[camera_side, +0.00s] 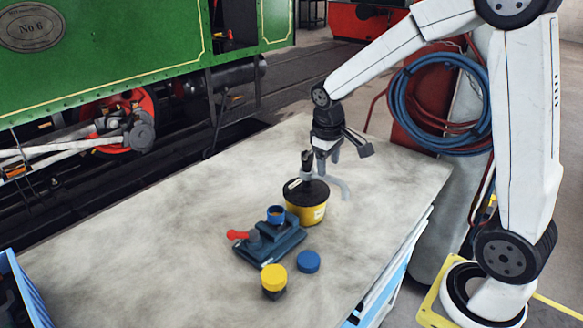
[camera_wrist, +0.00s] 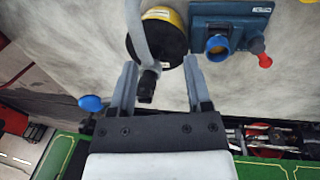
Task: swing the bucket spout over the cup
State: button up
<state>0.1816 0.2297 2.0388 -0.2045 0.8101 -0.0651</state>
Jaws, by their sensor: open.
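The yellow bucket (camera_side: 306,212) with a black lid stands upright on the table. Its curved grey spout (camera_side: 340,183) shows above the lid. In the wrist view the spout (camera_wrist: 138,32) crosses the lid and its black end (camera_wrist: 147,86) lies between my fingers, nearer the left one. My gripper (camera_side: 326,160) is open above the bucket; in the wrist view its two fingers (camera_wrist: 160,66) are spread with space around the spout end. The blue cup (camera_side: 276,213) stands on a dark blue fixture (camera_side: 270,243) beside the bucket. The cup also shows in the wrist view (camera_wrist: 217,46).
A red-handled lever (camera_side: 237,235) sticks out from the fixture. A yellow-capped jar (camera_side: 273,280) and a blue disc (camera_side: 308,262) are in front. A blue crate (camera_side: 22,290) is at lower left. The table's left and far parts are clear. A green locomotive (camera_side: 120,50) stands behind.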

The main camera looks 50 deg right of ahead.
aim_at(331, 177)
jog(key=d, duration=0.1)
jog(key=w+d+r, duration=0.1)
jog(key=shift+w+d+r, duration=0.1)
jog(key=shift+w+d, duration=0.1)
jog(key=shift+d, duration=0.1)
jog(key=shift+d+f, duration=0.25)
jog(key=shift+f, duration=1)
jog(key=shift+d+f, duration=0.2)
jog(key=shift+f, duration=1.1)
jog(key=shift+d+f, duration=0.25)
jog(key=shift+f, duration=1)
jog(key=shift+c, duration=0.2)
grip_shut()
